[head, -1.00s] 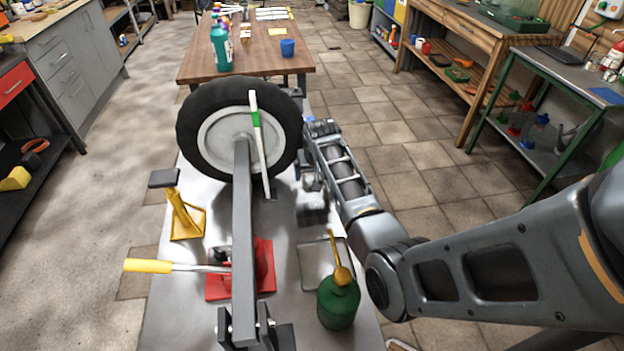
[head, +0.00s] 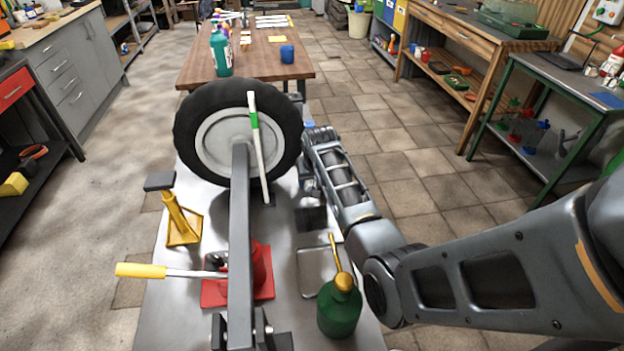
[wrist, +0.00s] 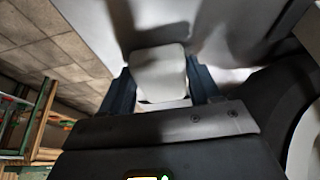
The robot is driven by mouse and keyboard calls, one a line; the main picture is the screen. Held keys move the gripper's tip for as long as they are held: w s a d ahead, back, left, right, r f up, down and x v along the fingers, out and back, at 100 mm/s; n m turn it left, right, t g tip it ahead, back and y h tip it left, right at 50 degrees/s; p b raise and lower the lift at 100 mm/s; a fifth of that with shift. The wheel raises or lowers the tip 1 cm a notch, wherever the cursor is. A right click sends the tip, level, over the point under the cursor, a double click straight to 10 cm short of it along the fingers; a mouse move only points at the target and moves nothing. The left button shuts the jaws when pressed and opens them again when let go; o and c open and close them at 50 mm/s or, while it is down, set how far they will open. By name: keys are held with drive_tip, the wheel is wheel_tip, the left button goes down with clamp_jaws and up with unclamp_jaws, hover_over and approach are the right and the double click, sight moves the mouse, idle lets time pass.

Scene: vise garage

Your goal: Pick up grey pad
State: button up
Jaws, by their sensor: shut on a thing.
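The grey pad (wrist: 158,70) shows in the wrist view as a pale, rounded block between my two dark fingers. My gripper (wrist: 161,88) is shut on it, one finger against each side. Below the pad is a pale grey surface; I cannot tell whether the pad touches it. In the head view my arm reaches down beside the wheel, and the fingers and pad cannot be made out clearly there.
A wheel (head: 189,136) on a grey bar (head: 241,250) stands left of my arm. A yellow stand (head: 180,222), a red base (head: 262,275), a green oil can (head: 340,308) and a shallow grey tray (head: 314,272) are nearby. A wooden table (head: 262,60) stands beyond.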

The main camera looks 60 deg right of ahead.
drive_tip(key=shift+c, duration=1.1)
drive_tip(key=shift+r, duration=0.25)
